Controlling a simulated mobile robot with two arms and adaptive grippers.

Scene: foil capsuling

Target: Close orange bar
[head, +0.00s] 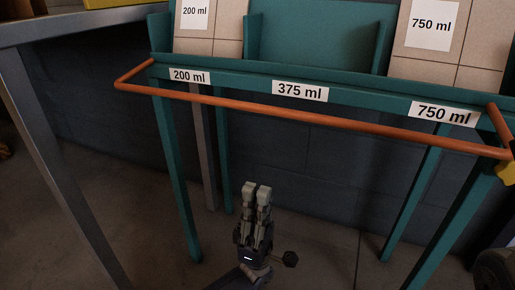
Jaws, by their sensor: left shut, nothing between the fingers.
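The orange bar (300,120) runs across the front of a teal rack (345,85), from a corner at the left to a corner near the right picture edge. Its short end arms reach back to the rack, so its long part stands out in front, just below the labels at the left and middle. My left gripper (257,187) points up at the lower middle, below the bar in the picture and apart from it. Its two fingers are together with nothing between them. I do not see my right gripper.
Labels on the rack read 200 ml (190,77), 375 ml (300,91) and 750 ml (443,113). Boxes (472,45) stand on the rack. A grey metal table (60,130) is at the left. A yellow piece (507,172) sits by the bar's right end. Teal legs reach the floor.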

